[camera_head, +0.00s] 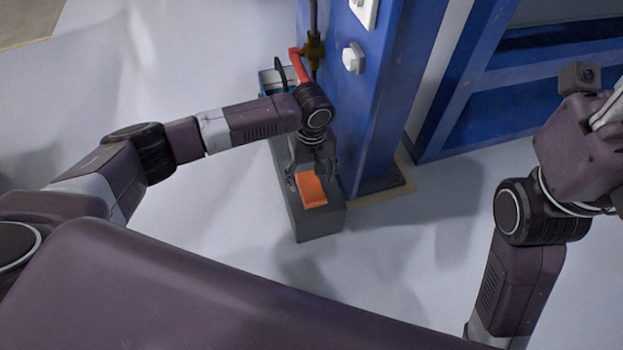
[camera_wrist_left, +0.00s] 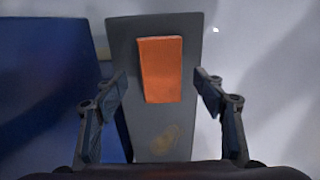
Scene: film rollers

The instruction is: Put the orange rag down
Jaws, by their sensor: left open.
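The orange rag (camera_head: 312,190) lies flat on the top of a grey box-like stand (camera_head: 318,224), near its front end. In the left wrist view the rag (camera_wrist_left: 160,70) shows as an upright orange rectangle on the grey top (camera_wrist_left: 125,45). My left gripper (camera_head: 313,178) is over the stand, pointing down at the rag. In the left wrist view its two fingers (camera_wrist_left: 160,88) are wide apart, one on each side of the rag, with nothing between them gripped. My right arm is at the right of the head view; its fingers cannot be made out.
A blue column (camera_head: 375,100) with a red-handled valve (camera_head: 300,65) stands right beside the grey stand. A blue frame (camera_head: 540,70) is at the upper right. The pale floor (camera_head: 215,240) left of the stand is clear.

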